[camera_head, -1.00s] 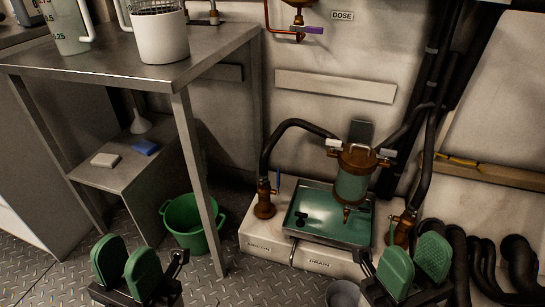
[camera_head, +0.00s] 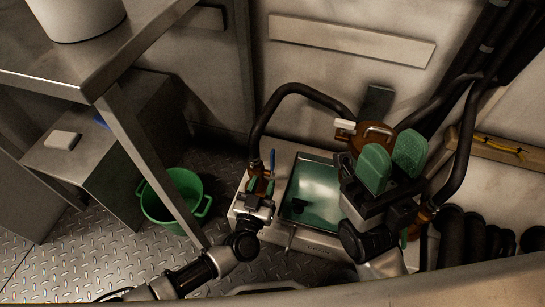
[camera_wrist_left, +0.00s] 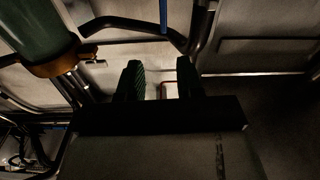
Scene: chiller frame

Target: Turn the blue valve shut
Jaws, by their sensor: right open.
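The blue valve handle (camera_head: 273,160) is a thin upright lever on the copper valve at the left of the drip tray (camera_head: 291,221). It also shows as a blue bar at the top of the left wrist view (camera_wrist_left: 163,16). My left gripper (camera_head: 261,186) is at this valve, just below the lever in the head view, and covers most of the valve body. In the wrist view its green fingers (camera_wrist_left: 160,82) are apart, with the blue bar beyond their tips. My right gripper (camera_head: 392,160) is open in front of the copper-topped filter, hiding much of it.
A black hose (camera_head: 292,90) arches from the left valve to the copper filter top (camera_head: 374,135). A green bucket (camera_head: 187,182) stands on the floor at left, behind a metal table leg (camera_head: 150,165). Thick black hoses (camera_head: 470,235) crowd the right side.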

